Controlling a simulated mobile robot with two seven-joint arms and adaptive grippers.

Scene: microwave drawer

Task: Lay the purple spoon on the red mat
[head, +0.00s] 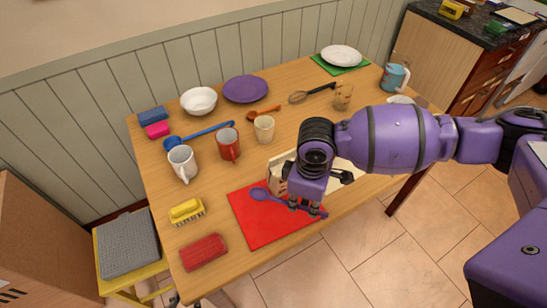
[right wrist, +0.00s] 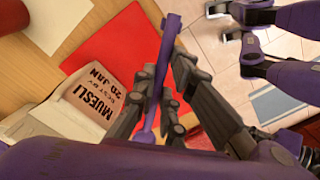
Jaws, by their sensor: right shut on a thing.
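The purple spoon (head: 259,193) is over the red mat (head: 262,229) in the head view, with its bowl to the left and its handle pointing right. My right gripper (head: 305,207) is shut on the handle near the mat's right side. In the right wrist view the spoon (right wrist: 171,30) runs between the fingers (right wrist: 160,85). I cannot tell whether the spoon touches the mat. My arm hides part of the mat's upper right area.
A muesli box (right wrist: 98,95) lies just behind the mat, partly hidden by my arm. A yellow brush (head: 187,211) and a red block-like item (head: 204,252) are left of the mat. Mugs (head: 228,144) stand behind. The table's front edge is close to the mat.

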